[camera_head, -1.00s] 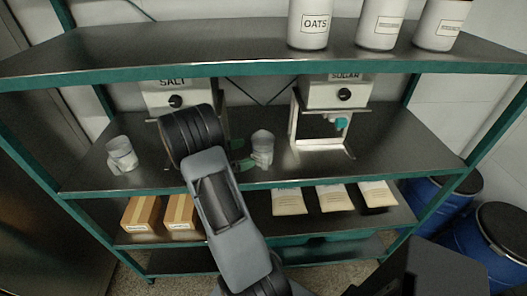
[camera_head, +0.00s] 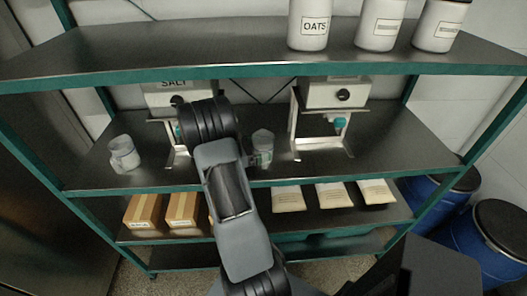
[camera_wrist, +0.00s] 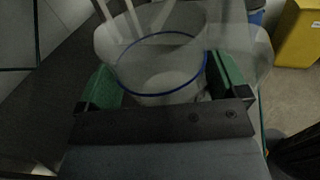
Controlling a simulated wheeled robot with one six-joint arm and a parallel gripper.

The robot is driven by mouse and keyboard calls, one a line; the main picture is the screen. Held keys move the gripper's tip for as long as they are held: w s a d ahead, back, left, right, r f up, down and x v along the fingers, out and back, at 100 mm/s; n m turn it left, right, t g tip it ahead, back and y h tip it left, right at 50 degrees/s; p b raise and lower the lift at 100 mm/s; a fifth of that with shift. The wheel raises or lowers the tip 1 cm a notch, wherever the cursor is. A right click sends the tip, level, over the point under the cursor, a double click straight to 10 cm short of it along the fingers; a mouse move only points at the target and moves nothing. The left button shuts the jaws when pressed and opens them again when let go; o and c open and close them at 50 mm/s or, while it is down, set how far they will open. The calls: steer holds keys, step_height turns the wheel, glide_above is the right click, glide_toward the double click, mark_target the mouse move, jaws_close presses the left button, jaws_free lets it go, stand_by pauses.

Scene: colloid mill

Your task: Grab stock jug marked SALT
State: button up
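A clear jug (camera_head: 262,141) stands on the middle shelf, right of my forearm in the head view. In the wrist view a clear jug (camera_wrist: 165,72) with a blue rim sits between the green fingers of my gripper (camera_wrist: 165,88). The fingers lie close along both sides; whether they press on it I cannot tell. In the head view the gripper is mostly hidden behind my arm. A second clear jug (camera_head: 124,153) stands at the left of that shelf. I can read no SALT mark on either jug.
A dispenser marked SALT (camera_head: 165,99) stands behind my arm, and another dispenser (camera_head: 334,93) stands to the right. Canisters, one marked OATS (camera_head: 309,27), line the upper shelf (camera_head: 180,45). Boxes (camera_head: 145,211) and packets (camera_head: 334,196) lie on the lower shelf. Blue drums (camera_head: 438,200) stand at right.

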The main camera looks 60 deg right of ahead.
steer(key=c, duration=0.7)
steer(key=shift+c, duration=0.2)
